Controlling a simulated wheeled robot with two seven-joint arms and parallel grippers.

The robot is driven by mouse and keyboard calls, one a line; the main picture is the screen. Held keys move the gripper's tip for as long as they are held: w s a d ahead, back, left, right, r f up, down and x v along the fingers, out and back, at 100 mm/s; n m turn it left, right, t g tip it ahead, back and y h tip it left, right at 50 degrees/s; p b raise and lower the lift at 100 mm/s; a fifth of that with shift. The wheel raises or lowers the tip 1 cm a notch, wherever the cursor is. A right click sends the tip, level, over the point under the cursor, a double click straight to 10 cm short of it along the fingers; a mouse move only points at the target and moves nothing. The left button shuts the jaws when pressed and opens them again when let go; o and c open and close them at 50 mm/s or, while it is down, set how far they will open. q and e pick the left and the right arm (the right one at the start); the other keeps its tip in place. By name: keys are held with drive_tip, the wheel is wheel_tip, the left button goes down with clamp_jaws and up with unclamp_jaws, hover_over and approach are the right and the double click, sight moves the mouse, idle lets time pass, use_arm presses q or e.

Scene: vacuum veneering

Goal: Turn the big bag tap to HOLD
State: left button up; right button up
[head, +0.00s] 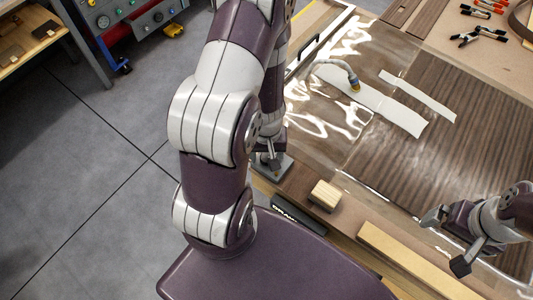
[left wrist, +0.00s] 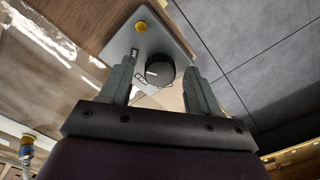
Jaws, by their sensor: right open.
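The bag tap is a black round knob (left wrist: 160,71) with a white pointer line, on a grey plate (left wrist: 146,42). In the left wrist view the pointer line points left, toward small dark labels (left wrist: 139,78) too small to read surely. My left gripper (left wrist: 159,66) is open, one finger on each side of the knob, with gaps showing. In the head view the plate (head: 278,173) sits at the bench's near left edge, and my left gripper (head: 270,158) is over it, hiding the knob. My right gripper (head: 447,240) is open and empty above the bench's right side.
A clear bag (head: 330,95) covers dark veneer (head: 425,140), with a hose fitting (head: 354,85) and white strips (head: 405,120) on it. A yellow button (left wrist: 141,27) is beside the knob.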

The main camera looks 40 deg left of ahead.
use_arm(q)
drive_tip(key=c, duration=0.9)
drive_tip(key=n+p, duration=0.1)
drive_tip(key=n, duration=0.4)
drive_tip(key=shift+n, duration=0.3)
drive_tip(key=n, duration=0.6)
drive_tip(key=shift+p, duration=0.3)
drive_tip(key=o, duration=1)
